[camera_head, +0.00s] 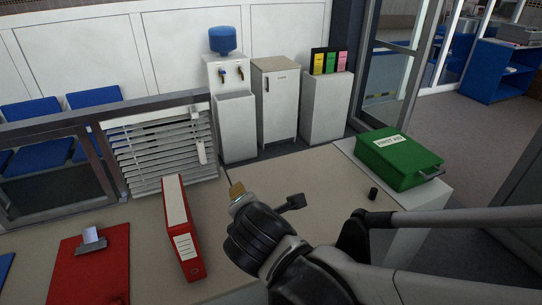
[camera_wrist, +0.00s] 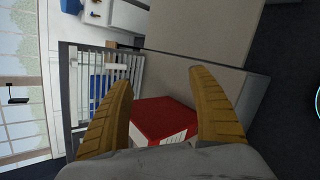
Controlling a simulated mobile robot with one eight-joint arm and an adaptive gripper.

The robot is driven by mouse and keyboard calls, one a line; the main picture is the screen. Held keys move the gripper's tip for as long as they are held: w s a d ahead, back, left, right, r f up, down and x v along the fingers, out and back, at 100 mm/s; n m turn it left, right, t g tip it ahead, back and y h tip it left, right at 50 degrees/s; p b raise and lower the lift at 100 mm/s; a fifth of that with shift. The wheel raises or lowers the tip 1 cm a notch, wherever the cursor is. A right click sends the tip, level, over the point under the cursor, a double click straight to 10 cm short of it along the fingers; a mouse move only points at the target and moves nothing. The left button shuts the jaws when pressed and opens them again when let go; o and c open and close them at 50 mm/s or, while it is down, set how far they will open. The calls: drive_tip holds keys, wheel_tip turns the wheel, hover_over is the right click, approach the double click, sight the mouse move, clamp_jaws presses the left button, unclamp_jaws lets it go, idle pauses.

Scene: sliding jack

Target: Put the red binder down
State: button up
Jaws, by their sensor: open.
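The red binder (camera_head: 182,228) stands upright on the beige desk (camera_head: 145,210) in the head view, with its white page edges up and a white label on its near end. In the wrist view the binder (camera_wrist: 165,120) shows between the two yellow-brown fingers. My gripper (camera_head: 238,190) is to the right of the binder in the head view, apart from it. The fingers (camera_wrist: 160,112) are spread wide in the wrist view with nothing gripped between them. My gripper body hides the binder's lower part in the wrist view.
A window frame with blinds (camera_head: 160,150) stands behind the binder. A red clipboard (camera_head: 97,265) lies to its left. The desk between binder and box is mostly clear.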

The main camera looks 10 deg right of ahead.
drive_tip(key=s+d+m+g, duration=0.1)
drive_tip(key=s+d+m, duration=0.4)
drive_tip(key=m, duration=0.7)
drive_tip(key=s+d+m+g, duration=0.2)
drive_tip(key=s+d+m, duration=0.3)
drive_tip(key=d+m, duration=0.5)
drive_tip(key=shift+s+d+f+m+g, duration=0.3)
drive_tip(key=shift+s+f+m, duration=0.1)
drive_tip(key=shift+m, duration=0.6)
